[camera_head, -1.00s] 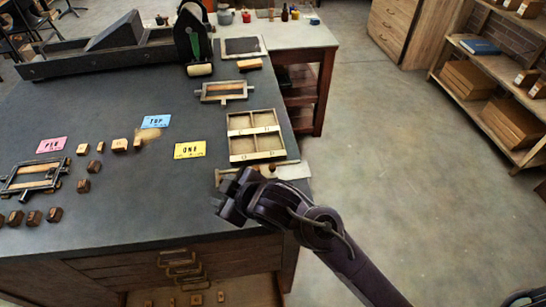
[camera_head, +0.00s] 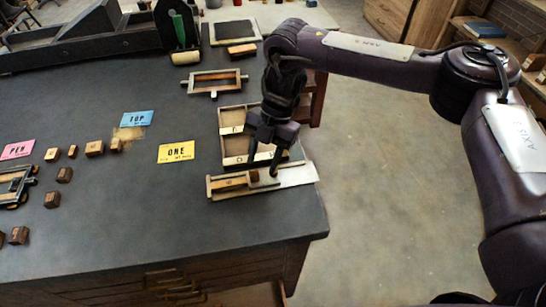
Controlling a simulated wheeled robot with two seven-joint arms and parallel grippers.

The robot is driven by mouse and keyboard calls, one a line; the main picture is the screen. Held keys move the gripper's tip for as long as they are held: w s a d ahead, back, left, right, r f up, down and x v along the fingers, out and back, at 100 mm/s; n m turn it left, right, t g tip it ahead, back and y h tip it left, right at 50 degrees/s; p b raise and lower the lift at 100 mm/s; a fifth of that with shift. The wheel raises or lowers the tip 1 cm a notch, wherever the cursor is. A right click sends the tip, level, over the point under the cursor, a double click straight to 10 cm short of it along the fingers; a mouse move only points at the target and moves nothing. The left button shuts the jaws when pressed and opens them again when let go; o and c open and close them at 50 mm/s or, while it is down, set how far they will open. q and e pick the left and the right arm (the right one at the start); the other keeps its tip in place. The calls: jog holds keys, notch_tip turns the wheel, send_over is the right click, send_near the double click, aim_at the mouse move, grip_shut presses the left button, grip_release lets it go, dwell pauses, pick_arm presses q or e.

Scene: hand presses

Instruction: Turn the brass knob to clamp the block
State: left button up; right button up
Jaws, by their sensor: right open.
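My right gripper (camera_head: 263,168) points down over the tray's middle. Its two dark fingers are apart, close beside the small block; I cannot tell whether they touch anything. No brass knob can be made out clearly; the gripper covers part of the tray. My left gripper is not in view.
A compartmented wooden box (camera_head: 231,145) stands just behind the tray, partly hidden by my right arm. A frame with a bar (camera_head: 214,83) lies farther back. Cards, including a yellow one (camera_head: 177,152), and several small blocks lie left. The table's front middle is clear.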

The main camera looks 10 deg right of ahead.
jog(key=w+d+r+m, duration=0.1)
jog(key=w+d+r, duration=0.1)
jog(key=d+r, duration=0.25)
jog(key=shift+h, duration=0.3)
jog(key=x, duration=0.8)
jog(key=shift+w+d+f, duration=0.15)
jog(key=shift+d, duration=0.05)
grip_shut()
